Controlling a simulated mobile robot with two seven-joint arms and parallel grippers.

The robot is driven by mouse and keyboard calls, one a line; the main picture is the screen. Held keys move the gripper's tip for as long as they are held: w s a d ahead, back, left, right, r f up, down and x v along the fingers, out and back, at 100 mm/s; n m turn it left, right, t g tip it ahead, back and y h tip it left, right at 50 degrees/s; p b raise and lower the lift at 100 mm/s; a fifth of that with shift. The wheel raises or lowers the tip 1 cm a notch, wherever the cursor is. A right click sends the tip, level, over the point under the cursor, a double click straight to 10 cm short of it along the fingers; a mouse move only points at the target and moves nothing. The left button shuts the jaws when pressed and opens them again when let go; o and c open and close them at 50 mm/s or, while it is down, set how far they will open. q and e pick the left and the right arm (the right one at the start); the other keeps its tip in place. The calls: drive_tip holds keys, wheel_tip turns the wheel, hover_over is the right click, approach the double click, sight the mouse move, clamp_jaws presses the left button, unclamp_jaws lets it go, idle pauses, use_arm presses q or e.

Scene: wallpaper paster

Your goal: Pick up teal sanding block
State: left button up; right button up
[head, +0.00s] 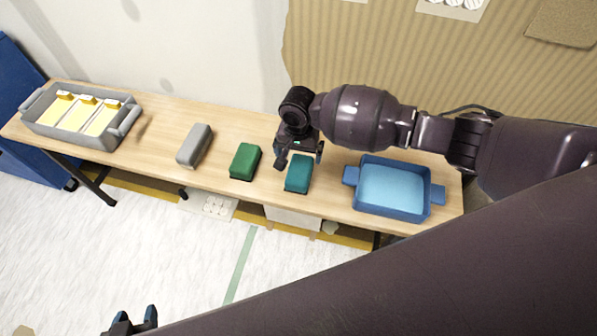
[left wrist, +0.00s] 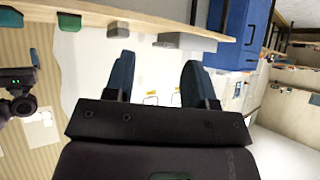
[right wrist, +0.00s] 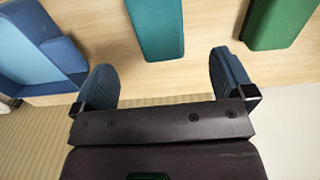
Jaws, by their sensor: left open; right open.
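The teal sanding block (head: 299,173) lies on the wooden table, between the green block and the blue tray. In the right wrist view the teal block (right wrist: 155,28) is ahead of the fingers, at the top of the picture and partly cut off. My right gripper (head: 299,156) is open and empty, just behind and above the teal block. Its two fingers also show in the right wrist view (right wrist: 165,80), apart with nothing between them. My left gripper (head: 136,322) is open and empty, low at the left, away from the table; its fingers show in the left wrist view (left wrist: 158,80).
A green block (head: 245,161) and a grey block (head: 195,146) lie to the left on the table (head: 160,125). A blue tray (head: 395,211) with light blue inside stands to the right. A grey crate (head: 75,136) with yellow-handled items stands at the far left.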

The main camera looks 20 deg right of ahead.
sight(299, 169)
wheel_tip(299, 169, down, 3)
drive_tip(key=shift+f+b, duration=0.1)
drive_tip(key=shift+b, duration=0.25)
drive_tip(key=shift+f, duration=0.65)
wheel_tip(299, 169, down, 5)
drive_tip(key=shift+d+r+b, duration=0.1)
drive_tip(key=shift+r+b, duration=0.1)
drive_tip(key=shift+b, duration=0.95)
use_arm(q)
wheel_tip(299, 169, down, 3)
drive_tip(key=shift+a+f+g, duration=0.1)
drive_tip(key=shift+g, duration=0.2)
use_arm(e)
drive_tip(key=shift+r, duration=0.15)
drive_tip(key=c, duration=1.1)
use_arm(q)
drive_tip(key=shift+s, duration=0.15)
use_arm(e)
drive_tip(key=shift+r, duration=0.15)
